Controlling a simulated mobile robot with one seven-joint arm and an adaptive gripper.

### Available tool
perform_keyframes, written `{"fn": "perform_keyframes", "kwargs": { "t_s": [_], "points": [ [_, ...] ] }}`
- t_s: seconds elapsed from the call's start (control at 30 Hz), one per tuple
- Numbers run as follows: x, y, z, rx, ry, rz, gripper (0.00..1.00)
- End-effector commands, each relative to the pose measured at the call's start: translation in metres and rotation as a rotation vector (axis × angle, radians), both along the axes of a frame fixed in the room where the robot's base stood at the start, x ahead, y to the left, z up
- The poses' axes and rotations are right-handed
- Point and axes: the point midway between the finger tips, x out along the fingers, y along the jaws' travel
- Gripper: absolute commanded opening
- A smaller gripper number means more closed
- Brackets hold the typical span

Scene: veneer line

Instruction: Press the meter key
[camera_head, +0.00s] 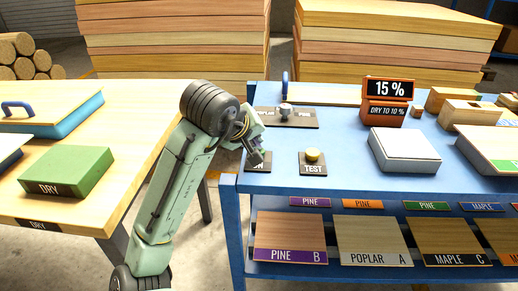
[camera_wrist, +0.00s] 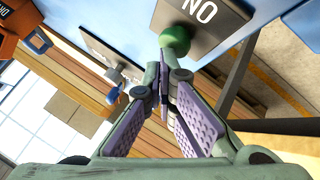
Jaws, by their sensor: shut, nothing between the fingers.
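The orange meter (camera_head: 385,100) stands at the back of the blue bench and reads "15 %" over "DRY TO 10 %". A dark plate with a yellow key (camera_head: 312,155) marked "TEST" sits near the bench's front edge. Left of it is a second dark plate (camera_head: 257,167), mostly behind my gripper. In the wrist view that plate (camera_wrist: 215,22) reads "ON" and carries a round green key (camera_wrist: 175,40). My gripper (camera_head: 259,156) is shut and empty, its fingertips (camera_wrist: 163,78) at the green key. I cannot tell whether they touch it.
A selector plate with a knob (camera_head: 286,112) lies behind the keys. A white box (camera_head: 403,150) and wooden blocks (camera_head: 450,98) stand to the right. A green "DRY" block (camera_head: 67,172) is on the left wooden table. Veneer samples fill the lower shelf.

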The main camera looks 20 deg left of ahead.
Motion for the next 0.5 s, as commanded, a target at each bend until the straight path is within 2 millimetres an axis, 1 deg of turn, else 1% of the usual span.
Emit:
{"fn": "perform_keyframes", "kwargs": {
  "t_s": [0.23,0.5],
  "points": [
    [0.0,0.0,0.001,0.0,0.001,-0.001,0.0],
    [0.0,-0.001,0.016,0.0,0.001,-0.001,0.0]
  ]
}}
